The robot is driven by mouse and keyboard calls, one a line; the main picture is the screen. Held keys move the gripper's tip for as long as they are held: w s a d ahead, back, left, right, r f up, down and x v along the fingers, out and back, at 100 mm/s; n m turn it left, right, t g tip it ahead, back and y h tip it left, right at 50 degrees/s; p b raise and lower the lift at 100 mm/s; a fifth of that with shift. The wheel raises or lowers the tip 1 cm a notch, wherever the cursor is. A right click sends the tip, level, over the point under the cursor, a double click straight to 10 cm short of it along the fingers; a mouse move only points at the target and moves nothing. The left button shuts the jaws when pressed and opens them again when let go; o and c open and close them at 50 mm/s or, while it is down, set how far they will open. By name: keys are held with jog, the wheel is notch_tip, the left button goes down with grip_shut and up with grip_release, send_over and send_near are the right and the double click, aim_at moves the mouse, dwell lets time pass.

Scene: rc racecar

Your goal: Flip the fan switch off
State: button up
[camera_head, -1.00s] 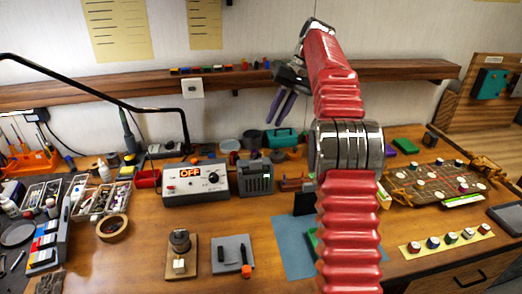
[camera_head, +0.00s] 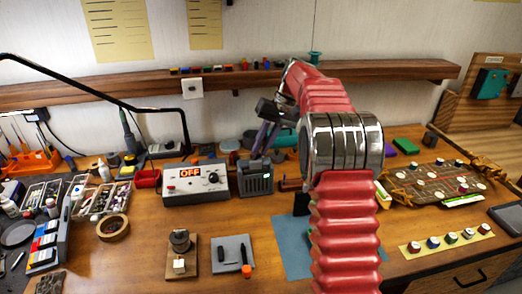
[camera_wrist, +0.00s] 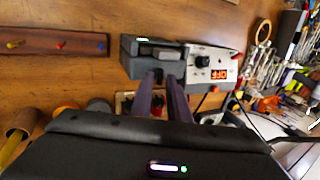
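A grey box with a slotted front (camera_head: 255,182) stands on the bench; I cannot tell whether it is the fan. Beside it on the left is a white and grey control box (camera_head: 196,186) with a lit "OFF" display, a dark knob and a red button. In the wrist view the grey box (camera_wrist: 140,68) and the control box (camera_wrist: 208,72) appear upside down. My gripper (camera_head: 261,150) is just above and behind the grey box, its purple fingers apart and empty. In the wrist view its fingertips (camera_wrist: 164,80) point towards the grey box. No switch is clearly readable on it.
A teal case (camera_head: 284,139) is behind my gripper. A wooden block device (camera_head: 180,255) and a grey pad (camera_head: 233,270) lie in front. A game board (camera_head: 435,180) is at right.

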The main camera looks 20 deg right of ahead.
jog(key=shift+x, duration=0.9)
grip_shut()
